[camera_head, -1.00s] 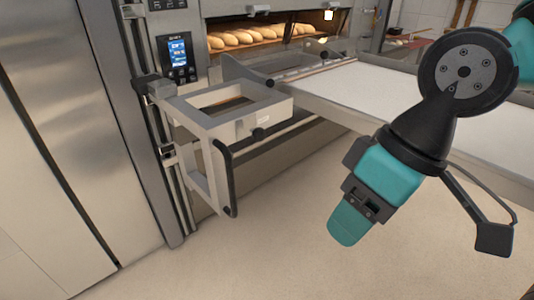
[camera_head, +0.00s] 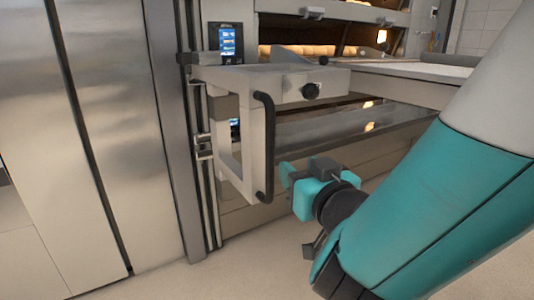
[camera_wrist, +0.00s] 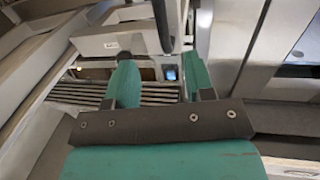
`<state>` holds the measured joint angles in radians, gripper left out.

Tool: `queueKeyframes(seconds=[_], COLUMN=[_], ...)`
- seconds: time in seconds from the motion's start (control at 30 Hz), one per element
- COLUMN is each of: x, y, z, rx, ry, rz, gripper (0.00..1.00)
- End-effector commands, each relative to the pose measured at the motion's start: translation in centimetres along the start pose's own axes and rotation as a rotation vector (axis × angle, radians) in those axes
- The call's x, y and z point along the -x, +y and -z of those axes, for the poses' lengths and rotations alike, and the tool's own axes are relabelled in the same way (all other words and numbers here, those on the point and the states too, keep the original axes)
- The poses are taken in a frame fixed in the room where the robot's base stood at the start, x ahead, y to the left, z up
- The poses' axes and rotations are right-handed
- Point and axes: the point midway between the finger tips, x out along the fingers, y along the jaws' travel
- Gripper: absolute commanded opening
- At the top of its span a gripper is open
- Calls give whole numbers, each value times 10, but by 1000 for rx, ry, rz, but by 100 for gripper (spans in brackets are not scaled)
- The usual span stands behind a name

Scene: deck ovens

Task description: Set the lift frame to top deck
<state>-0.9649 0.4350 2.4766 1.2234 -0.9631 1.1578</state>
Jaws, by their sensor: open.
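The lift frame (camera_head: 285,90) is a pale grey bracket on a vertical rail (camera_head: 200,190) at the oven's left front. Its upper arm is near the height of the blue control screen (camera_head: 229,42) and the lit bread deck. My gripper (camera_head: 292,188) is open, just right of the handle's lower part; contact cannot be told. In the wrist view, my teal fingers (camera_wrist: 160,70) stand apart, with the handle (camera_wrist: 163,22) beyond the gap and the frame (camera_wrist: 110,42) behind.
Loaves (camera_head: 300,50) sit in the lit upper deck. Tall steel doors (camera_head: 110,120) stand at the left. The floor (camera_head: 250,265) before the frame is clear.

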Motion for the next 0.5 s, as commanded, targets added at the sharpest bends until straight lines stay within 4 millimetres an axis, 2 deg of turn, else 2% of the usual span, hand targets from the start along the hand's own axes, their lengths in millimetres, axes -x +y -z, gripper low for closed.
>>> queueKeyframes(seconds=[0.17, 0.5], x=[-26, -101], y=[0, 2], z=[8, 11], rx=[2, 0], ry=[1, 3], rz=[-1, -4], gripper=[48, 48])
